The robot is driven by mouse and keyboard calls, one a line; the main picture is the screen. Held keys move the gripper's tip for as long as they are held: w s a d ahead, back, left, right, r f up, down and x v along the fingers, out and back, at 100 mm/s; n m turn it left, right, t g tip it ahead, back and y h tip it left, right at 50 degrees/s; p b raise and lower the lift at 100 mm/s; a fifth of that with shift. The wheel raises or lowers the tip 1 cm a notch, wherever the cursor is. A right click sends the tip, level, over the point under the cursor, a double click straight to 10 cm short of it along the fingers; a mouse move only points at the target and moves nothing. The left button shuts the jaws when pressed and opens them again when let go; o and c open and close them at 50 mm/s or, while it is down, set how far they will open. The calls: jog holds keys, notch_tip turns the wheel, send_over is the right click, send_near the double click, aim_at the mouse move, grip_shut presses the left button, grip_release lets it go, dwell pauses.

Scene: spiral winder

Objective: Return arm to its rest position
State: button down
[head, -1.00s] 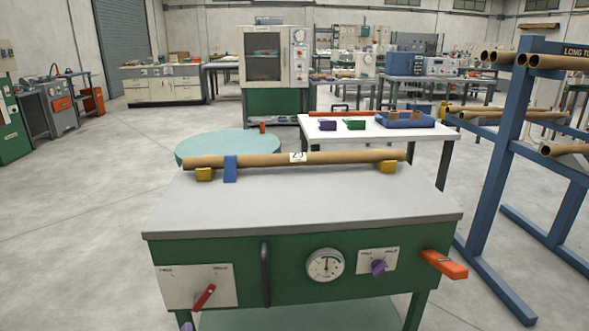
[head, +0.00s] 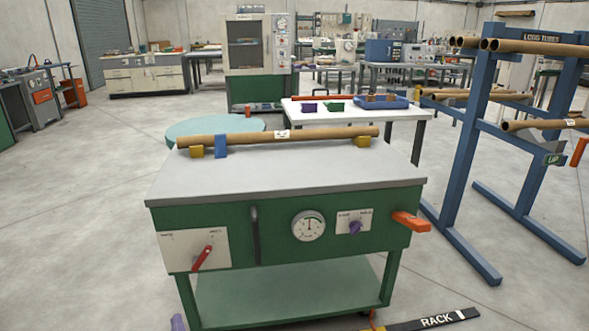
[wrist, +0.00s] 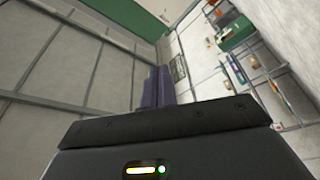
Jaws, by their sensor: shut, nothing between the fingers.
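My gripper (wrist: 152,88) shows in the wrist view as two purple fingers side by side, with no gap seen between them. It is shut and holds nothing. The fingers point away from the dark wrist housing, towards a pale panelled surface and a room corner, with no object at the tips. I cannot make out my arm clearly in the head view. A green winder bench (head: 290,232) with a grey top stands in front of me.
A blue rack (head: 462,150) with several brown tubes stands at the right. A white table (head: 410,112) with a blue tray (head: 381,102) is behind the bench. A black strip marked RACK (head: 437,321) lies low at the front right. Open floor lies left of the bench.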

jog(key=w+d+m+g+h, duration=0.45)
jog(key=w+d, duration=0.35)
jog(key=d, duration=0.2)
jog(key=d+r+m+g+h, duration=0.2)
jog(key=d+m+g, duration=0.25)
jog(key=d, duration=0.75)
jog(key=s+d+r+m+g+h+p, duration=0.1)
jog(key=s+d+r+m+g, duration=0.2)
jog(key=s+d, duration=0.65)
jog(key=s+d+r+m+g+h, duration=0.15)
jog(key=s+d+m+g, duration=0.25)
jog(key=s+d, duration=0.6)
notch_tip(320, 180, up, 38)
jog(key=w+p, duration=0.1)
jog(key=p, duration=3.7)
jog(key=shift+w+d+r, duration=0.2)
jog(key=shift+w+d, duration=0.1)
jog(key=shift+d, duration=0.05)
